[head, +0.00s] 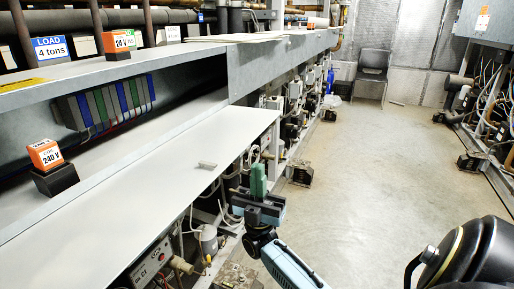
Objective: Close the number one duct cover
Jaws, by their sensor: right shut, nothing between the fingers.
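The duct cover (150,180) is a long pale panel along the front of the rack at left. It lies folded outward, nearly flat, and the duct behind it is open. A small grey handle (207,165) sits on it near its right front part. I see no number on it. My right gripper (258,180), with green fingers, points up just beyond the panel's front edge, right of the handle. It is shut and empty, and appears apart from the panel. My left gripper is not in view.
Inside the open duct are a row of coloured terminal modules (104,103) and an orange 240 V block (46,156). Pipes and valves crowd below the panel.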

